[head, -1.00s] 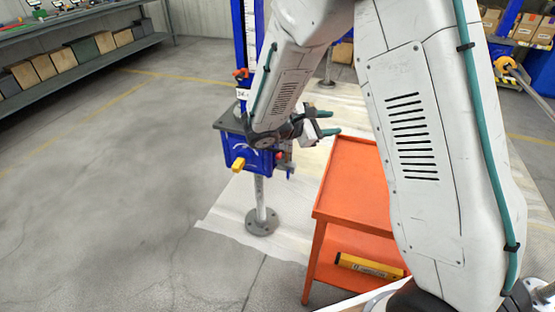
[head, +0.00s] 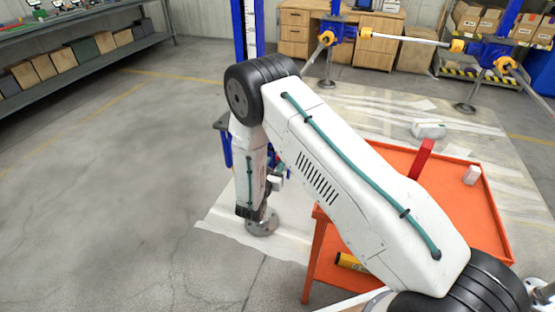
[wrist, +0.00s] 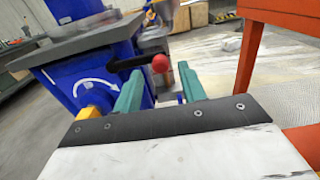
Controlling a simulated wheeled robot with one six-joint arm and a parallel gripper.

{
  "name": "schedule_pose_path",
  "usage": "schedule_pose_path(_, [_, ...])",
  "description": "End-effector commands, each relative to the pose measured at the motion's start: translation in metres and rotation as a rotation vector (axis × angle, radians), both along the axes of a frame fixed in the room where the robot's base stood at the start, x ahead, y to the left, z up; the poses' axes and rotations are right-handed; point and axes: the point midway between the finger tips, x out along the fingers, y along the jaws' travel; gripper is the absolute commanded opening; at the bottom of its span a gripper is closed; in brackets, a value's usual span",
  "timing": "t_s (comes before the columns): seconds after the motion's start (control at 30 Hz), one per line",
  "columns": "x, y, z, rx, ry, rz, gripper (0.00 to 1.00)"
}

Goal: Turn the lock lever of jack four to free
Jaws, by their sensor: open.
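In the wrist view a blue jack housing (wrist: 82,80) under a grey plate (wrist: 75,42) carries a white curved arrow and a yellow stub (wrist: 92,108). A dark lever (wrist: 130,62) with a red ball knob (wrist: 160,63) sticks out to the right of the housing; I take it for the lock lever. No jack number is readable. My gripper (wrist: 161,72) is open, its teal fingers pointing at the lever, with the knob appearing between the fingertips. I cannot tell whether they touch. In the head view my arm hides most of the jack (head: 226,146) and the lever.
An orange cart (head: 318,245) stands close to the right of the jack, with a red object (head: 422,158) and a small white block (head: 471,176) on top. The jack's round foot (head: 263,224) stands on a pale sheet. Floor at left is clear.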

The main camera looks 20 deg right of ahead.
Motion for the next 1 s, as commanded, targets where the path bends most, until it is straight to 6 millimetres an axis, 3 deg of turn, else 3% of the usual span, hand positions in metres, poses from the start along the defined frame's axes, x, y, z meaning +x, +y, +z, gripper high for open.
schedule_pose_path(0.23, [0.024,-0.019,0.000,0.000,0.000,-0.003,0.41])
schedule_pose_path(0.57, [0.028,-0.021,0.000,0.000,0.001,-0.001,0.41])
schedule_pose_path(0.7, [0.028,-0.021,0.000,0.000,0.001,-0.001,0.05])
schedule_pose_path(0.73, [0.028,-0.021,0.000,0.000,0.001,-0.001,0.00])
schedule_pose_path(1.0, [0.028,-0.013,-0.001,0.011,-0.007,0.008,0.00])
